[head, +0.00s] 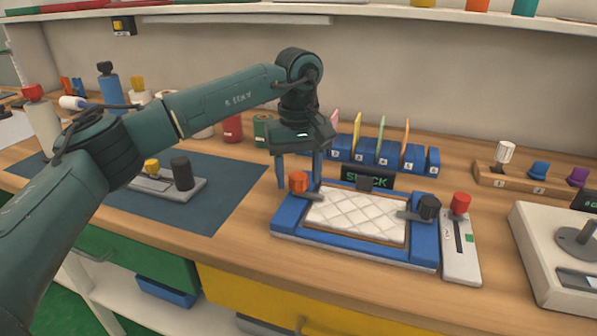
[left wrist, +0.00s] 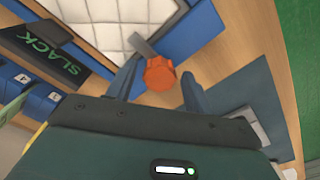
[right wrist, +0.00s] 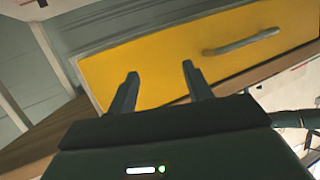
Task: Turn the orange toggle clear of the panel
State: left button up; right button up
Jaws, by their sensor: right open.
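The orange toggle (head: 298,181) stands at the left back corner of the blue frame (head: 290,215). Its grey arm points over the edge of the white quilted panel (head: 355,216); this also shows in the left wrist view, where the orange knob (left wrist: 160,73) is close up. My left gripper (head: 299,184) points down with one finger on each side of the knob. Its fingers are open, with a visible gap on both sides. A black toggle (head: 428,207) at the right also has its arm over the panel. My right gripper (right wrist: 160,75) is open and empty, facing the yellow drawer (right wrist: 190,50).
A SLACK sign (head: 367,181) stands behind the frame, with blue numbered holders (head: 385,153) beyond it. A red-knobbed slider (head: 461,240) is at the frame's right. A dark blue mat (head: 215,210) with a small fixture lies to the left.

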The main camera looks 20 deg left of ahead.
pick_arm(q)
jog(key=c, duration=0.9)
jog(key=shift+c, duration=0.2)
